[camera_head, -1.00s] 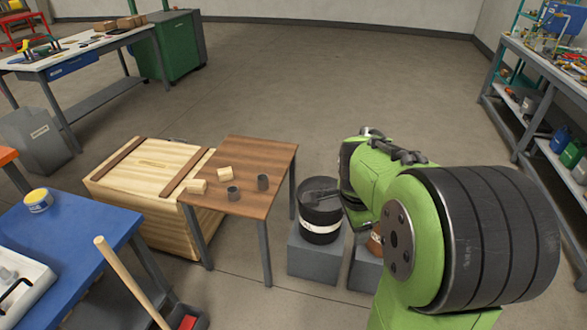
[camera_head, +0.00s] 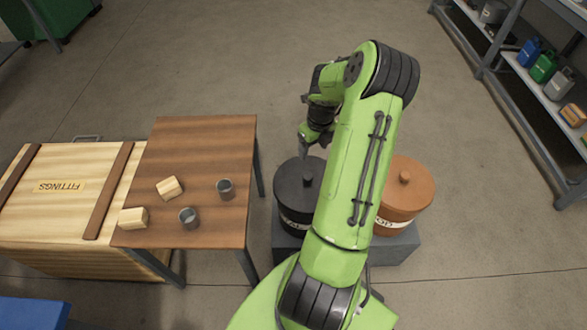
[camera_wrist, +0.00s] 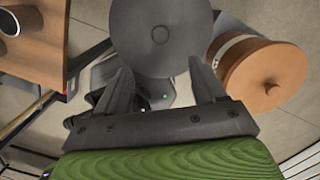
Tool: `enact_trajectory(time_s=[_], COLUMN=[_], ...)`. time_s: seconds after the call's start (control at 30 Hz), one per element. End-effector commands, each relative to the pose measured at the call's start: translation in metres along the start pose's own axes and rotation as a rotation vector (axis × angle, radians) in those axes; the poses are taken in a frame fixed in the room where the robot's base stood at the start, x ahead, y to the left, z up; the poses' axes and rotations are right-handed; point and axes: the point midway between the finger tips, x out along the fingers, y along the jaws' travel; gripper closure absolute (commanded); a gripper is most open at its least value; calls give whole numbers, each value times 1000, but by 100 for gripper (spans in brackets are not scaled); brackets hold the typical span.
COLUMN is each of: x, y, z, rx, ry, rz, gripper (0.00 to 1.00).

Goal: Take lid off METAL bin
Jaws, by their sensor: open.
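A dark round bin (camera_head: 293,215) stands on a grey plinth. Its dark lid (camera_head: 291,186) is on, with a small knob on top; the bin's label is mostly hidden by my arm. My gripper (camera_head: 304,150) is above the far edge of this lid in the head view. In the wrist view, my gripper (camera_wrist: 160,66) is open and empty, its two fingers apart. The dark lid (camera_wrist: 155,62) lies beyond and between the fingertips, its round knob (camera_wrist: 160,34) a little past them. The knob is not between the fingers.
An orange-brown lidded bin (camera_head: 405,195) stands close on the right, its label partly hidden; it also shows in the wrist view (camera_wrist: 265,75). A wooden table (camera_head: 205,150) on the left holds two wooden blocks and two grey cups. A FITTINGS crate (camera_head: 65,210) is beside it.

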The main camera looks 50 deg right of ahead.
Motion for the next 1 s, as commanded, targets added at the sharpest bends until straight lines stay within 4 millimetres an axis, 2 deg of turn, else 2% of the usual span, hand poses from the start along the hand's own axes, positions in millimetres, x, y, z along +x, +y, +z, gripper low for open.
enact_trajectory(time_s=[0.13, 0.4, 0.67, 0.87, 1.0], x=[24, 91, 118, 156, 158], y=[0, 0, 0, 0, 0], z=[-1, -1, -1, -2, -1], rx=[9, 6, 5, 5, 4], ry=[2, 1, 1, 1, 0], rz=[4, 3, 1, 2, 0], gripper=[31, 31, 31, 31, 31])
